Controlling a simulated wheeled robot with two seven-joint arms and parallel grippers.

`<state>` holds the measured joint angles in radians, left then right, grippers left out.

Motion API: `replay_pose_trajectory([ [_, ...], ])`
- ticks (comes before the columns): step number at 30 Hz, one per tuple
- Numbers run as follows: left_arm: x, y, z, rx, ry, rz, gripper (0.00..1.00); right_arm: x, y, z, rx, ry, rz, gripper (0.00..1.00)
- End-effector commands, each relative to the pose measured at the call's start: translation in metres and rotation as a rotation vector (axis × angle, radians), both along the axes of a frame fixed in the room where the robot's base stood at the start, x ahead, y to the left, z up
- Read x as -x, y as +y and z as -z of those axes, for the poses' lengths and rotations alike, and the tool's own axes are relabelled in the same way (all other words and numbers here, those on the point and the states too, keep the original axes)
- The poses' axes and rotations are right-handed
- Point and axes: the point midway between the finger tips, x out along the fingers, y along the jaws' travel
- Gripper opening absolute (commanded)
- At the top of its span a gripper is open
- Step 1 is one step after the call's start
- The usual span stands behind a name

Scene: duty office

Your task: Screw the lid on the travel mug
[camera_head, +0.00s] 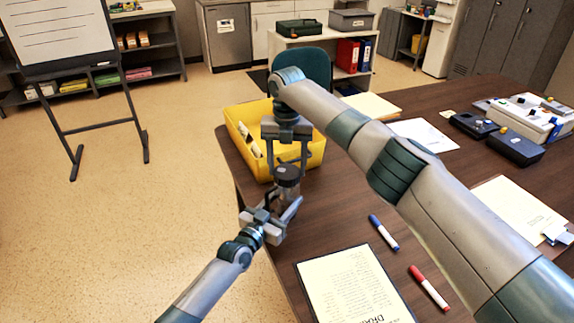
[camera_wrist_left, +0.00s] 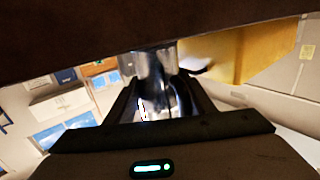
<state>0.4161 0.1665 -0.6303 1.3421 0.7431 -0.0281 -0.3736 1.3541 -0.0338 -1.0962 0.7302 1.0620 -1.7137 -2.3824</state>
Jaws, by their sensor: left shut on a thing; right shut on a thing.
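The travel mug (camera_head: 286,194) is a small dark, shiny cylinder near the table's left edge. My left gripper (camera_head: 282,205) reaches in from the lower left and is shut on the mug's body. The mug also shows between the left fingers in the left wrist view (camera_wrist_left: 157,75), which looks upside down. The dark round lid (camera_head: 288,174) is at the top of the mug, between the fingertips of my right gripper (camera_head: 288,166). That gripper points down from above and is shut on the lid. I cannot tell whether the lid touches the rim or is threaded on.
A yellow bin (camera_head: 240,125) stands just behind the grippers. A printed sheet (camera_head: 352,288), a blue marker (camera_head: 384,233) and a red marker (camera_head: 429,288) lie on the table (camera_head: 330,215) at the front. Devices (camera_head: 515,148) and papers sit at the right. Open floor lies left.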

Motion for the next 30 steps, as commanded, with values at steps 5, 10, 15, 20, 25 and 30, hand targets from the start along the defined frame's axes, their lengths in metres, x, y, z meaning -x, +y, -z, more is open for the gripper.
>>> replay_pose_trajectory([
  [5,0.0001,0.0004,0.0011,-0.001,0.002,0.000,0.00,0.0008,0.0000,0.0004,-0.002,0.001,0.223,0.36],
  [10,0.0001,0.0004,0.0011,-0.001,0.002,0.000,0.00,0.0012,-0.0006,0.0000,-0.003,0.000,0.498,0.36],
  [15,0.0001,0.0003,0.0011,-0.001,0.002,0.000,0.00,0.0019,-0.0015,0.0004,-0.003,0.001,0.775,0.36],
  [20,0.0001,0.0003,0.0012,-0.001,0.002,0.000,0.00,0.0028,-0.0028,0.0006,-0.002,0.000,1.035,0.36],
  [25,0.0002,0.0002,0.0013,-0.002,0.003,0.000,0.00,0.0039,-0.0028,0.0003,-0.003,0.000,1.313,0.36],
  [30,0.0002,0.0002,0.0013,-0.002,0.003,0.000,0.00,0.0051,-0.0026,0.0009,-0.003,0.000,1.592,0.36],
])
